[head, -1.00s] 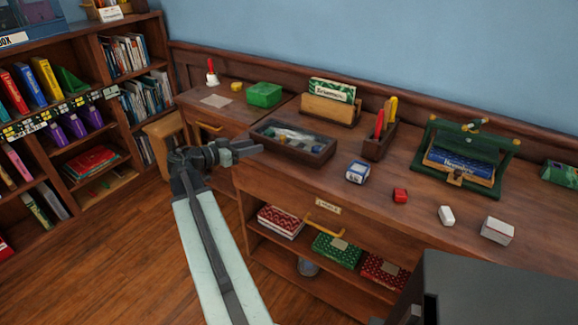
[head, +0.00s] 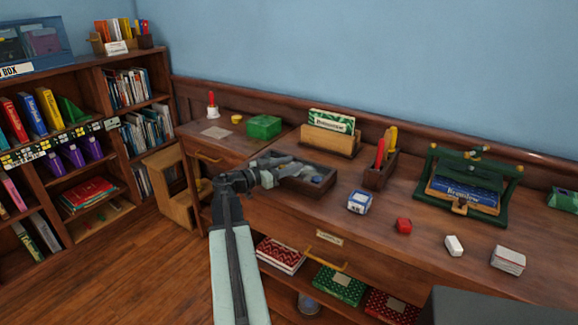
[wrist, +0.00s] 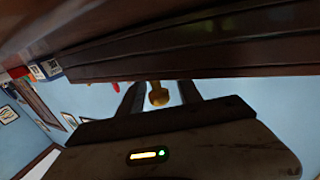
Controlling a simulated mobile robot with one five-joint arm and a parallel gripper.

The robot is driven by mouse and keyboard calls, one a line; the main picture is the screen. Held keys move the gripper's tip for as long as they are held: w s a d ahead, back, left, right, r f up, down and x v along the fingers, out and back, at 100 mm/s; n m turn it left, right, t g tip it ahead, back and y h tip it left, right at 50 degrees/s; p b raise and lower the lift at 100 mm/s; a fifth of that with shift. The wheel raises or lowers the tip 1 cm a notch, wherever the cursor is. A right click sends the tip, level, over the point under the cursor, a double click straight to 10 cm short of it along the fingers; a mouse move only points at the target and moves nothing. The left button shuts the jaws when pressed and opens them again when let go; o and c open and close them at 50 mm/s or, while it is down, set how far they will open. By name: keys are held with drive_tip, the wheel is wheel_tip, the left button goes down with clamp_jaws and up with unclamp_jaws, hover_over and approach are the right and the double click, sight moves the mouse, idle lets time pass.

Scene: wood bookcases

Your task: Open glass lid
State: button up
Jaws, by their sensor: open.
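A blue-tinted, see-through case (head: 38,42) with a label reading "BOX" stands on top of the left bookcase, cut off by the picture edge. It is the only glass-like thing I make out, and its lid's edges are unclear. My gripper (head: 306,171) is far to its right, in line with the dark open tray (head: 322,190) on the desk, partly covering it. In the wrist view my gripper (wrist: 160,92) is open, with a round brass knob (wrist: 159,96) showing between its fingers. I cannot tell whether they touch it, or what it belongs to.
The desk (head: 390,225) holds a green box (head: 264,127), a card holder (head: 328,140), a pen holder (head: 379,175) and a green stand with a blue book (head: 466,193). Small blocks lie along its front. A wooden stool (head: 168,185) stands left of the desk.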

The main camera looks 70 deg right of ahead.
clamp_jaws()
drive_tip(key=shift+a, duration=0.1)
idle(1.3)
